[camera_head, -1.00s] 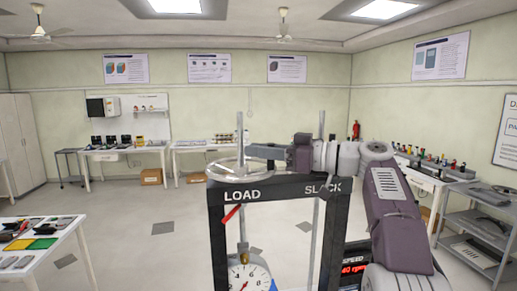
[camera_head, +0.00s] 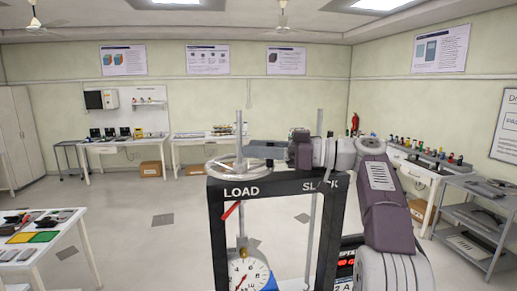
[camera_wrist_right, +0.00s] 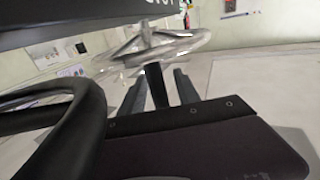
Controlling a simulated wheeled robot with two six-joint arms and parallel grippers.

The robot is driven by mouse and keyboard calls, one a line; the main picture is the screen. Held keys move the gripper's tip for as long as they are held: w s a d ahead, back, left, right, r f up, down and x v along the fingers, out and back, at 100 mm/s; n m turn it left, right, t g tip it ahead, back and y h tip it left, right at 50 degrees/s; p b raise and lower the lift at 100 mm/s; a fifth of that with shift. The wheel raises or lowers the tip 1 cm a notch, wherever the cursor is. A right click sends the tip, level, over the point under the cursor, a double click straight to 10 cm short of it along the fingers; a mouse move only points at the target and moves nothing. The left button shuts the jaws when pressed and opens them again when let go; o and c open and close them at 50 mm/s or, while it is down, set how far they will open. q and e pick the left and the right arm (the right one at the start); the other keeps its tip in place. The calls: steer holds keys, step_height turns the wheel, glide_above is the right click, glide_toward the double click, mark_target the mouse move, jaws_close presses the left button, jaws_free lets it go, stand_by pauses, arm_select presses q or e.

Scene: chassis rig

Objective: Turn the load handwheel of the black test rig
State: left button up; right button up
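The black test rig (camera_head: 285,187) stands in front of me in the head view, with LOAD and SLACK on its top beam. The pale load handwheel (camera_head: 222,168) lies flat above the beam's left end. It also shows blurred in the right wrist view (camera_wrist_right: 150,50). My right gripper (camera_head: 250,152) reaches in from the right at the wheel's rim. In the wrist view its two grey fingers (camera_wrist_right: 158,80) stand apart, with a dark upright post (camera_wrist_right: 156,88) between them. Gaps seem to show beside the post; contact is unclear. My left gripper is out of view.
A round dial gauge (camera_head: 249,275) hangs inside the rig frame, beside a thin vertical rod. A speed display (camera_head: 346,264) sits low at right. A white table (camera_head: 60,232) stands at left and a grey shelf cart (camera_head: 478,215) at right. Floor between is open.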

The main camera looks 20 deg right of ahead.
steer(key=v, duration=0.9)
